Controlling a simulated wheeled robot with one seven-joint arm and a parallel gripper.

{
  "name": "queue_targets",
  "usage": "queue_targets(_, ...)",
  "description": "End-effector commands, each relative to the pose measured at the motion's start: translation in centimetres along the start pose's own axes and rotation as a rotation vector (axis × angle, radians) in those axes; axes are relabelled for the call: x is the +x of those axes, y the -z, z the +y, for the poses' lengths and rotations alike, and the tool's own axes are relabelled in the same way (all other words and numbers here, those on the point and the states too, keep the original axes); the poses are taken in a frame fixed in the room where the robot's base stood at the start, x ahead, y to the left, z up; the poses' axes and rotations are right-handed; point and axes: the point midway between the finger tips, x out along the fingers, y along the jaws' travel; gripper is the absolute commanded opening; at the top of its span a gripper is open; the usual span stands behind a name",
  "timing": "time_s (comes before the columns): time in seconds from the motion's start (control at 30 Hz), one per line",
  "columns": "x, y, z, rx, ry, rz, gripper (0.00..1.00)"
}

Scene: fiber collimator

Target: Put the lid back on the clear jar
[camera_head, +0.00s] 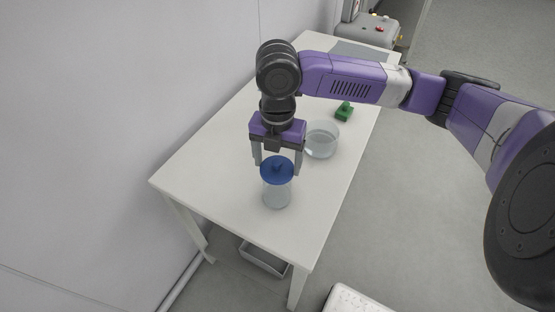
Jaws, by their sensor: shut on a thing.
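The clear jar (277,196) stands upright on the white table, below my gripper. The blue lid (277,170) with a small knob on top is at the jar's mouth. From this view I cannot tell whether it rests on the rim or is held just above it. My gripper (277,168) points down over the lid, with one pale finger at each side, and is shut on the lid. The exact finger contact is too small to see.
A clear glass dish (321,140) stands just behind and right of the jar. A small green object (344,111) lies farther back. The white table (205,165) is bare at its left and front. A wall runs along the left. A grey bin (263,260) is under the table.

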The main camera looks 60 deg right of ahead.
Motion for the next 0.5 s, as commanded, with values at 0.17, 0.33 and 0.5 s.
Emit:
queue_targets(0.17, 0.04, 0.0, 0.0, 0.0, 0.0, 0.0, 0.38)
queue_targets(0.33, 0.04, 0.0, 0.0, 0.0, 0.0, 0.0, 0.38)
queue_targets(0.5, 0.04, -0.01, 0.0, 0.0, 0.0, 0.0, 1.0)
